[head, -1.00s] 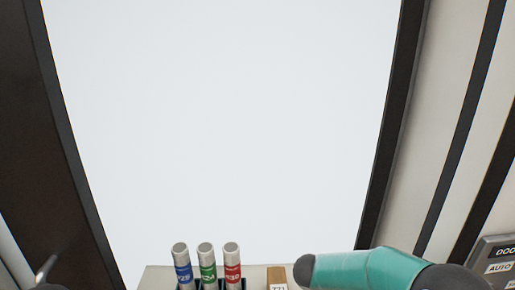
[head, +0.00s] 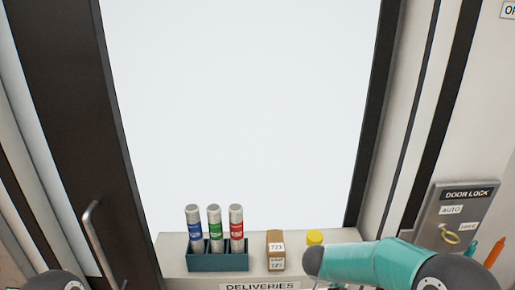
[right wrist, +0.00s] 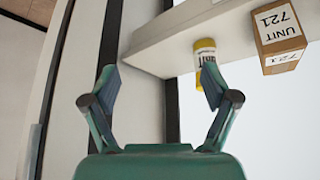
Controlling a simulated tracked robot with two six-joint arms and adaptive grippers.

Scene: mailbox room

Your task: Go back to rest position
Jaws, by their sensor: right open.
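My right gripper (right wrist: 160,85) is open in the right wrist view, with nothing between its fingers. My teal right arm (head: 385,262) reaches in from the lower right in the head view. Its gripper cannot be made out there. A yellow-capped bottle (head: 315,237) stands on the deliveries shelf (head: 340,236), partly hidden behind that arm. The bottle also shows in the right wrist view (right wrist: 203,50), beyond one finger and apart from it as far as I can tell. My left gripper is out of view; only a dark part of mine shows at the lower left.
A brown Unit 721 box (head: 276,251) and a dark rack (head: 218,263) with blue, green and red labelled tubes stand on the shelf. A door handle (head: 95,232) is at left. A door lock panel (head: 455,222) with a yellow key is at right. An orange tool (head: 494,252) hangs beside it.

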